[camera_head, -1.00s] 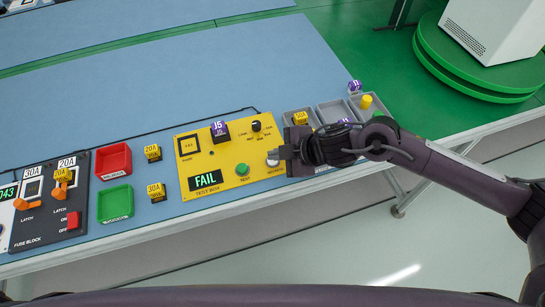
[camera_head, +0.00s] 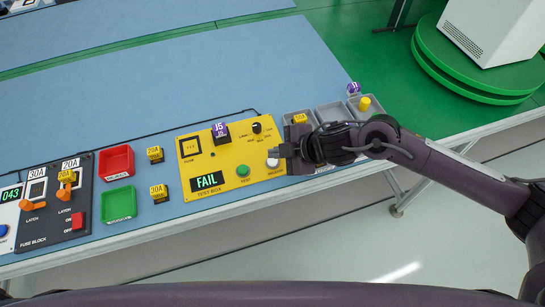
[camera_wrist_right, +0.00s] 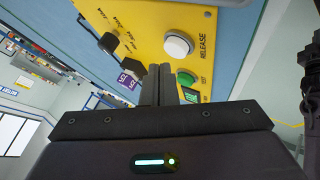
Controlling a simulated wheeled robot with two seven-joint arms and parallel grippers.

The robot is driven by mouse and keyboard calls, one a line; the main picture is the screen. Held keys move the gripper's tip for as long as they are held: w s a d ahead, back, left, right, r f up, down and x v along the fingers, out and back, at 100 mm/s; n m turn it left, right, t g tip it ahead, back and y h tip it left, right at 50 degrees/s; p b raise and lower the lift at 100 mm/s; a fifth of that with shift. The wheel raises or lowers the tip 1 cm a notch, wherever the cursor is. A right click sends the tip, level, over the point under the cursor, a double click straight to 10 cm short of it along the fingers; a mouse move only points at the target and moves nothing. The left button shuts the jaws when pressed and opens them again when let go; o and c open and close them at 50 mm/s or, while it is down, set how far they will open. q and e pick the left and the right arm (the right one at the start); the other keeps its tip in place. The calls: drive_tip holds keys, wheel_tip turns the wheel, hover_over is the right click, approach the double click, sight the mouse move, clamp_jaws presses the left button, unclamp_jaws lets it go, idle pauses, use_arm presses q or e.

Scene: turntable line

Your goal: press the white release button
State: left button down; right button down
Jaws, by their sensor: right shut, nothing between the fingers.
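The yellow test box (camera_head: 226,157) lies on the blue table mat, its display (camera_head: 207,181) reading FAIL. The white release button (camera_head: 272,163) is at its lower right corner, partly beside my gripper's tip. In the right wrist view the white button (camera_wrist_right: 179,44) shows clearly, labelled RELEASE, just beyond the fingers and apart from them in the picture. My right gripper (camera_head: 279,152) is shut and empty, its fingertips close to the button; whether they touch cannot be told. The fingers also show in the wrist view (camera_wrist_right: 158,82). My left gripper is not in view.
A green TEST button (camera_head: 242,170) and a purple-topped relay (camera_head: 220,132) are on the box. Grey bins (camera_head: 330,113) stand to the right under my arm. Red (camera_head: 116,161) and green (camera_head: 120,204) trays, loose fuses (camera_head: 158,192) and a fuse block (camera_head: 77,197) stand left.

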sight(276, 162)
drive_tip(key=shift+r, duration=0.1)
wheel_tip(276, 162, up, 5)
drive_tip(key=p, duration=0.5)
idle(0.7)
